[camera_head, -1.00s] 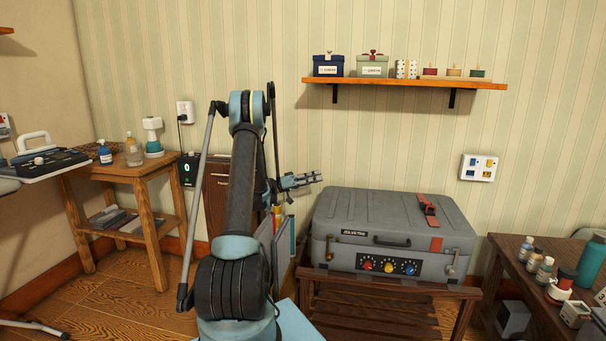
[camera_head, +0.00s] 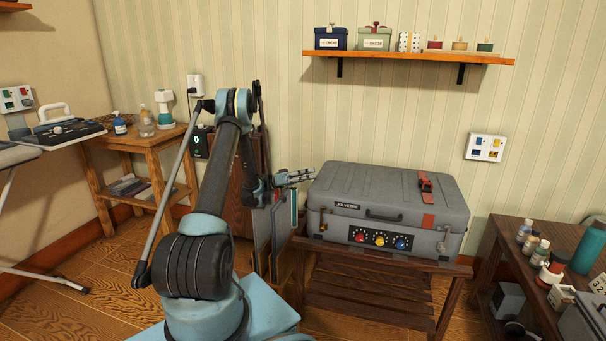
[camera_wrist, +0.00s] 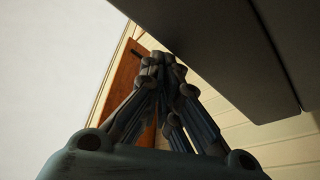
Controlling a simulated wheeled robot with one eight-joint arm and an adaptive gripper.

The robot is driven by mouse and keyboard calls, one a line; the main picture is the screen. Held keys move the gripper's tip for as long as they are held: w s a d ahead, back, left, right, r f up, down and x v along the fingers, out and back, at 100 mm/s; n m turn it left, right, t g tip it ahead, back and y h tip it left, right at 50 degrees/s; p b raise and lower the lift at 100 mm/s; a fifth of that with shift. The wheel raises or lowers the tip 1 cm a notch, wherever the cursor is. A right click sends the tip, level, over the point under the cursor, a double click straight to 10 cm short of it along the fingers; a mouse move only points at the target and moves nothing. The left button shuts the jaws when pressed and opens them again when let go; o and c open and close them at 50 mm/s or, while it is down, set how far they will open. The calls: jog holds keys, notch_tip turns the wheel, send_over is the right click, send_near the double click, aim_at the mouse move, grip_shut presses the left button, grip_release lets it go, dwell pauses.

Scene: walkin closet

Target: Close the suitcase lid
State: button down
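The grey suitcase (camera_head: 390,212) stands on a wooden slatted bench in the head view. Its lid (camera_head: 385,183) lies down flat over the base, with no clear gap showing. A red strap sits on top, and a dark handle and coloured knobs are on the front. My gripper (camera_head: 308,175) is beside the suitcase's upper left corner, close to it; I cannot tell whether they touch. In the wrist view my gripper's fingers (camera_wrist: 162,62) come together at their tips with nothing between them. A dark grey surface (camera_wrist: 215,45), probably the suitcase, fills the upper right there.
The bench (camera_head: 368,292) holds the suitcase. A table with bottles (camera_head: 545,270) stands close on the right. A wooden side table (camera_head: 145,140) is at the left. A wall shelf (camera_head: 410,57) with boxes hangs above the suitcase.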

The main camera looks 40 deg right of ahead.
jog(key=shift+s+a+f, duration=0.1)
jog(key=shift+s+f, duration=0.25)
jog(key=shift+f, duration=0.1)
jog(key=shift+w, duration=0.1)
jog(key=w+a, duration=0.9)
jog(key=w, duration=0.2)
jog(key=shift+w+a, duration=0.35)
jog(key=shift+a, duration=0.05)
